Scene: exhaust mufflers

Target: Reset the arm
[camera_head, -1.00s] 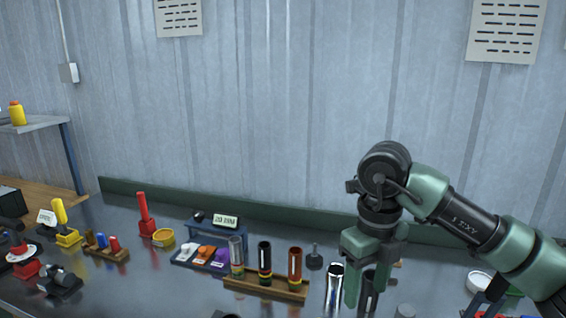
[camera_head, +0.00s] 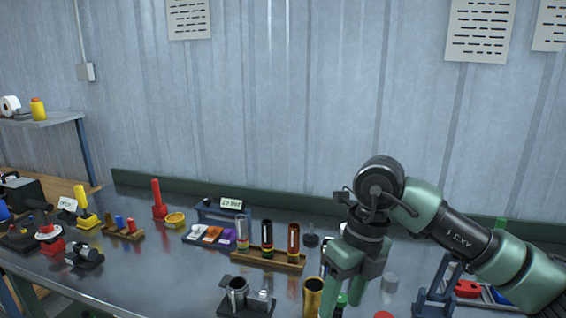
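My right arm comes in from the right. Its green gripper (camera_head: 347,286) points down over the bench with its two fingers apart. I see nothing held between them. A gold-coloured cylinder (camera_head: 313,296) stands just left of the fingers. A chrome tube behind the gripper is mostly hidden. My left gripper is not in view.
A blue stand (camera_head: 437,290) and a tray with red parts (camera_head: 467,289) are to the right of the gripper. A dark fixture (camera_head: 246,297) stands in front of the rack. The bench (camera_head: 160,275) is bare at front left. A corrugated wall is behind.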

